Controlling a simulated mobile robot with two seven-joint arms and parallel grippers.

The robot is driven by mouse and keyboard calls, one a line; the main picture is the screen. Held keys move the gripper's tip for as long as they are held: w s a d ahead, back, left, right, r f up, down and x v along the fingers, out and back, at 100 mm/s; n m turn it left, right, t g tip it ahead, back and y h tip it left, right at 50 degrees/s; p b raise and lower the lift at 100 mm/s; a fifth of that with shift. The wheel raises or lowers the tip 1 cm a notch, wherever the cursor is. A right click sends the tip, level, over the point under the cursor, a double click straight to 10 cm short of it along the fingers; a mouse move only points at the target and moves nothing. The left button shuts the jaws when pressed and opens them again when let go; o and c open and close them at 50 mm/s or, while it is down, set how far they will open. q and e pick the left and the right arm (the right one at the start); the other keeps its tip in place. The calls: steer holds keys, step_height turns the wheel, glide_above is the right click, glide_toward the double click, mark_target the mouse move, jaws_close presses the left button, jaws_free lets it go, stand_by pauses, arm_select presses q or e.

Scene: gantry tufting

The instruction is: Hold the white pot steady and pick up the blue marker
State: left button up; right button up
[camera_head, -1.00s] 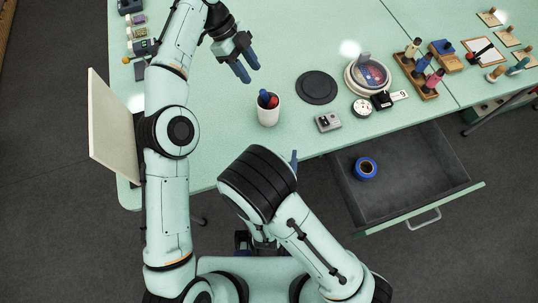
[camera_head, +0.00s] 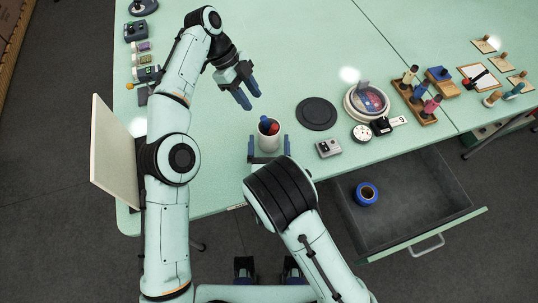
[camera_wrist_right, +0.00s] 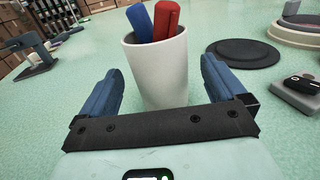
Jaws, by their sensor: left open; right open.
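The white pot (camera_head: 269,141) stands upright on the green table, with the blue marker (camera_head: 265,121) and a red marker (camera_head: 274,128) in it. In the right wrist view the pot (camera_wrist_right: 158,75) is just ahead of my right gripper (camera_wrist_right: 160,85), whose blue fingers are open to either side of it. The blue marker (camera_wrist_right: 139,20) leans left and the red marker (camera_wrist_right: 166,20) stands at its right. In the head view my right gripper (camera_head: 268,147) is low at the pot's near side. My left gripper (camera_head: 248,95) is open and empty, beyond and left of the pot.
A black disc (camera_head: 316,114) and a small grey box (camera_head: 328,147) lie right of the pot. A round dish (camera_head: 366,102) stands further right. An open drawer (camera_head: 440,190) holding a blue tape roll (camera_head: 366,193) juts from the front edge. Table left of the pot is clear.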

steer(key=shift+w, duration=0.45)
steer(key=c, duration=1.2)
